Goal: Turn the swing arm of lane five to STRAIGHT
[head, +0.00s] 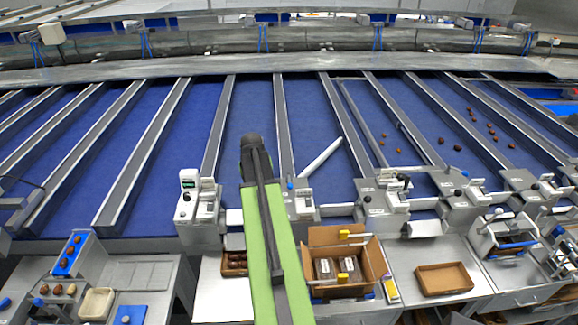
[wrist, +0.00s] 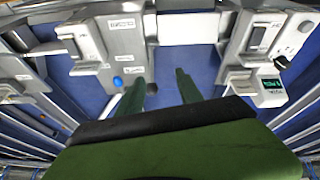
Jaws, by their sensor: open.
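A white swing arm (head: 320,158) lies slanted across a blue lane, right of my gripper in the head view. Its near end is by a grey post with a blue knob (head: 291,186); the blue knob also shows in the wrist view (wrist: 117,81). Lane numbers are too small to read, so I cannot tell which lane is five. My gripper (head: 252,140) is above the blue lane left of that post.
A grey unit with a small display (head: 188,180) stands left of my gripper, also in the wrist view (wrist: 272,88). Grey lane dividers (head: 282,120) run away from me. An open cardboard box (head: 318,237) and a brown tray (head: 443,279) are at the front. Dates (head: 458,142) lie on right lanes.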

